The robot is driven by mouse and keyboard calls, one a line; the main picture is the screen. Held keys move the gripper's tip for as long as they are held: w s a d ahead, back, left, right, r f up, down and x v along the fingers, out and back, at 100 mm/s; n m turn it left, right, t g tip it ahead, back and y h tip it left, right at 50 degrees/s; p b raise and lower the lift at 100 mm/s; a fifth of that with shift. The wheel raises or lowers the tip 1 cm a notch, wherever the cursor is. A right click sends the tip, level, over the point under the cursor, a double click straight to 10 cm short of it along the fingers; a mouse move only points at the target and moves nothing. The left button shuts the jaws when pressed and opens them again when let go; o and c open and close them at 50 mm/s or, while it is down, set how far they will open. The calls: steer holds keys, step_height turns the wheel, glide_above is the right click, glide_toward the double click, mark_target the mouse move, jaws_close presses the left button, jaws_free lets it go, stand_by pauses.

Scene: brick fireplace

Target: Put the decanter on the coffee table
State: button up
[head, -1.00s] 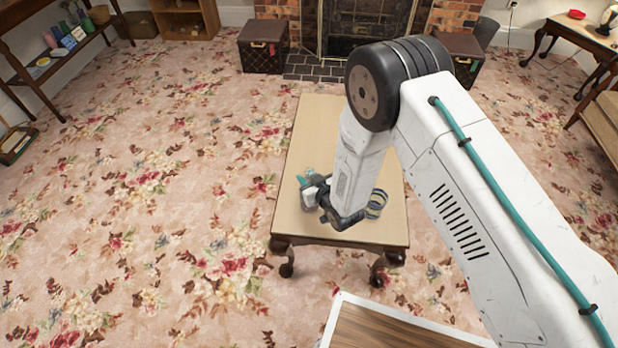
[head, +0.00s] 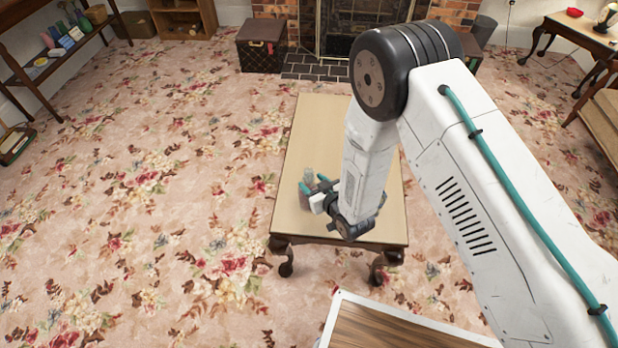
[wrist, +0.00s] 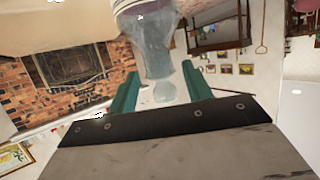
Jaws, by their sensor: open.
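A clear glass decanter (head: 308,178) with a purplish lower part stands upright on the coffee table (head: 315,125), towards its near left side. In the wrist view the decanter (wrist: 153,40) appears upside down, its neck and round stopper pointing towards my palm. My gripper (head: 313,186) is open and level with the decanter, reaching in from the right. Its two teal fingers are on either side of the stopper and neck, with gaps visible beside the stopper. The arm hides part of the table's right side.
A wood-topped surface (head: 390,330) with a white edge is at the bottom front. The fireplace (head: 350,40) and a trunk (head: 262,45) stand beyond the table. A shelf (head: 60,65) is at left, a side table (head: 580,30) at right. The carpet left of the coffee table is clear.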

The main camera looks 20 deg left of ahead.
steer(key=v, duration=0.7)
steer(key=shift+s+d, duration=0.15)
steer(key=shift+s, duration=0.05)
steer(key=shift+w+r, duration=0.1)
steer(key=shift+r, duration=0.1)
steer(key=w+d+r+m+h, duration=0.1)
steer(key=w+d+r+h, duration=0.1)
steer(key=w+d+r, duration=0.4)
steer(key=w+d+r+m+h, duration=0.15)
steer(key=d+r, duration=0.25)
steer(key=r, duration=0.4)
steer(key=w+d+r+m+h, duration=0.1)
steer(key=w+d+r+h, duration=0.2)
steer(key=d+r, duration=0.3)
steer(key=s+d+r+m+g+h, duration=0.3)
steer(key=s+d+r, duration=0.3)
steer(key=d+r, duration=0.65)
steer(key=s+d+r+m+g, duration=0.2)
steer(key=s+d+r, duration=0.3)
steer(key=s, duration=0.7)
steer(key=s+d+r+m+g+h, duration=0.1)
steer(key=s+d+r, duration=0.4)
steer(key=s, duration=0.8)
steer(key=shift+d+r+m+g, duration=0.25)
steer(key=shift+d+m+g, duration=0.1)
steer(key=shift+g, duration=0.45)
